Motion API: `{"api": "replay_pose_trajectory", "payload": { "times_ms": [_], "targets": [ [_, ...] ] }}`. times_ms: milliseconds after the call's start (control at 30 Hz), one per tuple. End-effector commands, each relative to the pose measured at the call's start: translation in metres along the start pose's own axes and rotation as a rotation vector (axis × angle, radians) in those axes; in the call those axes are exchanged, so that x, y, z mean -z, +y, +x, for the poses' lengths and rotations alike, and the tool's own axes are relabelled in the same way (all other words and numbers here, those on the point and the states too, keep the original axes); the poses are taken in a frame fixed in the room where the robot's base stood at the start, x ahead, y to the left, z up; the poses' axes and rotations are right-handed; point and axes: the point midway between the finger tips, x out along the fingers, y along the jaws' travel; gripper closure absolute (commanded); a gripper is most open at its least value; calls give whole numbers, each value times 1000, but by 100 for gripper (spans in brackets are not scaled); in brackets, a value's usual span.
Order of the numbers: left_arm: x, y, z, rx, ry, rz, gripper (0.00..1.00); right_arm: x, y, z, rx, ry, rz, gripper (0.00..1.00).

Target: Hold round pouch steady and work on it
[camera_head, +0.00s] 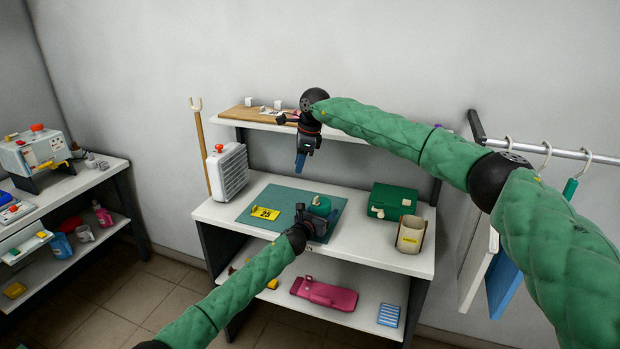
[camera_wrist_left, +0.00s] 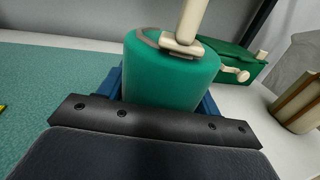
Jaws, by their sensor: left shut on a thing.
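The round pouch (camera_head: 320,203) is a green drum shape on the dark green mat (camera_head: 252,203) on the table. My left gripper (camera_head: 318,222) is shut on the pouch from the near side. My right gripper (camera_head: 300,162) hangs above the mat, up and left of the pouch and apart from it, its blue fingertips pointing down. Its fingers overlap in view, so the gap is hidden.
A yellow card (camera_head: 265,213) lies on the mat left of the pouch. A green case (camera_head: 392,201) and a tan bin (camera_head: 411,235) stand to the right. A white heater-like box (camera_head: 227,171) stands at the left. A shelf (camera_head: 335,133) runs behind my right gripper.

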Motion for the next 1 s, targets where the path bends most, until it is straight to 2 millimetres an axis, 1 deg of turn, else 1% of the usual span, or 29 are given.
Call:
{"api": "replay_pose_trajectory", "payload": {
  "times_ms": [67,167,500,600,800,1000],
  "targets": [
    [1,0,0,0,1,0,58,2,-6,1,0,34,-16,71],
    [0,0,0,0,0,0,58,10,-8,0,-14,71,-105,71],
    [0,0,0,0,0,0,58,42,-9,-4,-111,176,-525,71],
    [0,0,0,0,0,0,58,48,-7,-5,-145,189,-646,71],
    [0,0,0,0,1,0,58,52,-4,-6,-188,191,-815,71],
    [1,0,0,0,1,0,58,53,-3,-2,-196,187,-873,71]
  ]
}}
